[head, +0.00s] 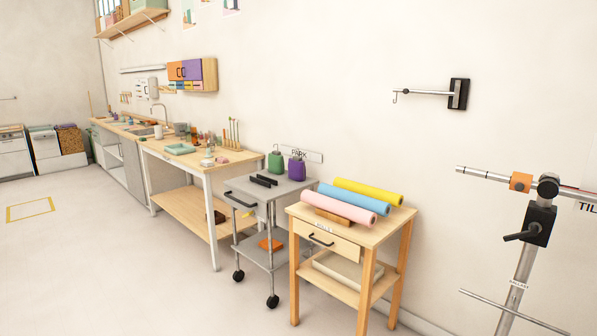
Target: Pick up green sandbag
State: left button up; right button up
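A small green bag-shaped object (275,161), which looks like the green sandbag, stands on the top of the grey wheeled cart (262,195), at its back left. A similar purple bag (297,168) stands just right of it. Both are small in view, so details are hard to make out. Neither of my grippers shows in the head view.
Black bars (263,181) lie on the cart top near the bags. A wooden stand (374,242) with coloured rolls is right of the cart; a long workbench (215,178) is left. A metal pole stand (522,265) is at far right. The left floor is open.

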aim_at(275, 162)
jog(key=i+j+u, duration=0.25)
jog(key=i, duration=0.6)
jog(key=i+u, duration=0.25)
jog(key=i, duration=0.6)
jog(key=i+j+z, duration=0.1)
jog(key=i+z, duration=0.25)
jog(key=i, duration=0.2)
jog(key=i+j+z, duration=0.35)
jog(key=i, duration=0.2)
jog(key=i+j+z, duration=0.3)
jog(key=i, duration=0.2)
